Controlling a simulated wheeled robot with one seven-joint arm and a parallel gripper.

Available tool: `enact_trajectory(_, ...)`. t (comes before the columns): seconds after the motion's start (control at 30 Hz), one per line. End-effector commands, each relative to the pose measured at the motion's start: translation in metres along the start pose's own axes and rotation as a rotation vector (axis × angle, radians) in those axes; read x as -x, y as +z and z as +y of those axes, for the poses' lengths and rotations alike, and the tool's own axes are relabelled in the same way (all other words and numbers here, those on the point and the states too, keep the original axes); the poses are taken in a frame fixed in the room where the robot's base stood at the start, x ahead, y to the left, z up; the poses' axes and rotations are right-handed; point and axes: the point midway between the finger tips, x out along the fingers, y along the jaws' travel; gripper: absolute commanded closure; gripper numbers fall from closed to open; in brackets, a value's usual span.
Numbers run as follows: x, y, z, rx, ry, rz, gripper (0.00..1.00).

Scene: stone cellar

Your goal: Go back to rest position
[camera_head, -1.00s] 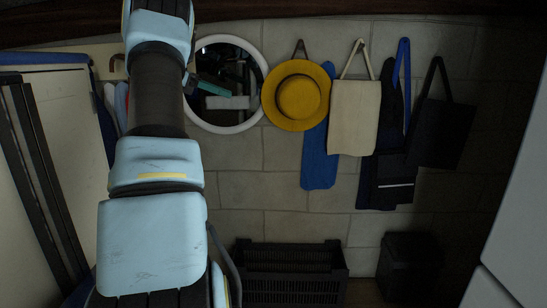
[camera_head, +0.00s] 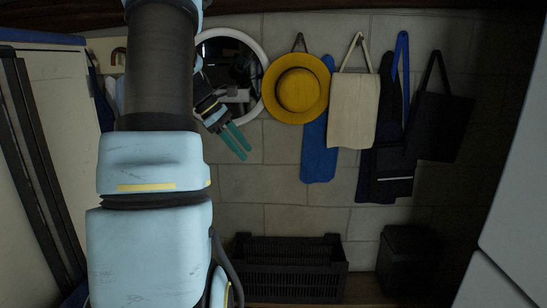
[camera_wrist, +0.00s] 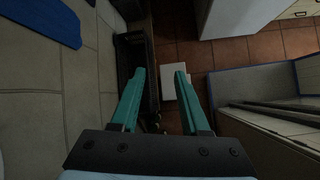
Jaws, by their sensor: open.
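My gripper (camera_head: 240,142) shows in the head view just right of my arm, below the round mirror, with its two teal fingers pointing down and to the right. In the wrist view my gripper (camera_wrist: 157,75) has its fingers spread apart with nothing between them. Beyond the fingertips a tiled floor (camera_wrist: 185,52) and a pale flat thing on it show. My arm covers the left part of the head view.
A round mirror (camera_head: 258,62), a yellow hat (camera_head: 298,88), a cream bag (camera_head: 352,112) and dark bags hang on the stone wall. A black crate (camera_head: 290,270) and a dark bin (camera_head: 405,262) stand below. A pale panel (camera_head: 60,130) is at left.

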Motion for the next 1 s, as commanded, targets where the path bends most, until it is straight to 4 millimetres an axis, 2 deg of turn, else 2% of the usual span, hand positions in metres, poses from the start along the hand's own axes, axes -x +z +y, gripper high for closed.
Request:
enact_trajectory(0.03, -0.022, 0.003, -0.028, -0.102, -0.051, 0.060, 0.54)
enact_trajectory(0.2, -0.073, 0.001, -0.120, -0.575, -0.244, 0.272, 0.54)
enact_trajectory(0.3, -0.092, -0.001, -0.164, -0.870, -0.348, 0.353, 0.54)
enact_trajectory(0.4, -0.104, 0.000, -0.195, -1.118, -0.424, 0.402, 0.54)
enact_trajectory(0.5, -0.111, 0.001, -0.213, -1.288, -0.470, 0.425, 0.54)
enact_trajectory(0.6, -0.115, 0.002, -0.221, -1.374, -0.491, 0.436, 0.54)
enact_trajectory(1.0, -0.115, 0.002, -0.223, -1.391, -0.496, 0.437, 0.54)
